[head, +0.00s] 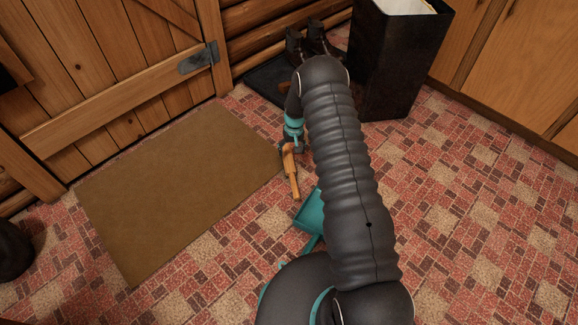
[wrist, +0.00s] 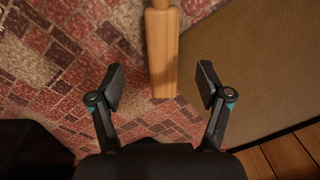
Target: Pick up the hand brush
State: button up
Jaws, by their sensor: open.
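The hand brush (head: 293,178) lies on the tiled floor beside the right edge of the brown mat. Its pale wooden body shows in the wrist view (wrist: 163,50), running from the top edge down to a squared end. Bristles cannot be made out. My gripper (wrist: 161,80) is open, with one finger on each side of the squared end and a gap on both sides. In the head view my gripper (head: 291,147) is at the far end of the brush, partly hidden by my arm.
A teal dustpan (head: 312,212) lies near the brush, partly behind my arm. The brown mat (head: 170,190) lies before the wooden door (head: 110,75). Dark boots (head: 294,45) stand on a dark tray (head: 262,82). A tall black bin (head: 390,65) stands right of them. Floor at right is clear.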

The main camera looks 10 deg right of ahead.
aim_at(289, 167)
jog(key=f, duration=0.7)
jog(key=a+f, duration=0.1)
jog(key=f, duration=0.3)
jog(key=shift+w+f+b, duration=0.15)
jog(key=shift+w+b, duration=0.05)
jog(key=shift+b, duration=0.15)
jog(key=c, duration=1.4)
